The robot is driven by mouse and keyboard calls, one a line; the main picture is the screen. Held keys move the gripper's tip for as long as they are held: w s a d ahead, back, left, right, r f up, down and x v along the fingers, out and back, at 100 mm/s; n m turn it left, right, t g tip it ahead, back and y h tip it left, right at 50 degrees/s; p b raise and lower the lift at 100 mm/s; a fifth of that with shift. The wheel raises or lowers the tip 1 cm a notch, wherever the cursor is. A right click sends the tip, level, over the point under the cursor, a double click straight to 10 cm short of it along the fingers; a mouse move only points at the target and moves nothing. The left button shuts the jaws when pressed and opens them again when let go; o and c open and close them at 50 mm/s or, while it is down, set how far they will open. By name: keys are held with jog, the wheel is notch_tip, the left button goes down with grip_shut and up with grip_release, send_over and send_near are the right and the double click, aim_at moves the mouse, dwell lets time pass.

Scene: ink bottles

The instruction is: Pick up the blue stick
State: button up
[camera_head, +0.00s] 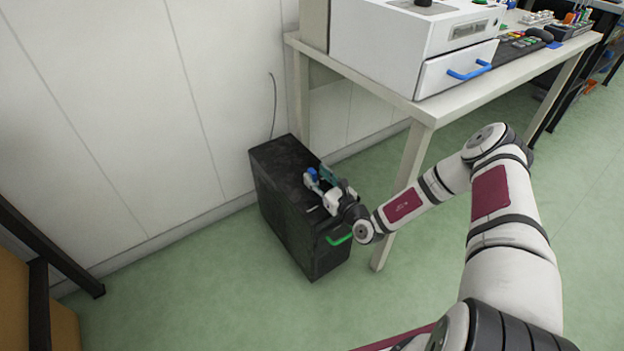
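A small bright blue piece (312,172), likely the blue stick, shows above the top of a black cabinet (280,165). It is very small in the view, and its lower part is hidden by the pale parts around it. My gripper (319,180) reaches in from the right over the cabinet top, with its end right at the blue piece. I cannot tell whether the fingers are apart or closed on the blue piece.
The cabinet has a green handle (340,239) and stands by a white wall (130,110). A table (440,107) to the right bears a white machine with a blue-handled drawer (456,71). A table leg (402,195) is close behind my arm. Green floor (190,300) is open in front.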

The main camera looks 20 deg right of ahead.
aim_at(312, 171)
jog(key=b+x, duration=0.1)
jog(key=x, duration=0.2)
jog(key=shift+f, duration=0.1)
grip_shut()
jog(key=shift+r, duration=0.2)
jog(key=shift+r+p, duration=0.45)
jog(key=shift+r, duration=0.2)
jog(key=shift+s+r+p, duration=0.3)
jog(key=shift+r+p, duration=0.2)
jog(key=shift+r, duration=0.05)
jog(key=shift+s+r+p, duration=0.25)
jog(key=shift+r+p, duration=0.25)
jog(key=shift+r, duration=0.05)
jog(key=s+r+p, duration=0.1)
jog(key=s+p, duration=0.3)
jog(key=s, duration=1.1)
jog(key=shift+p, duration=0.35)
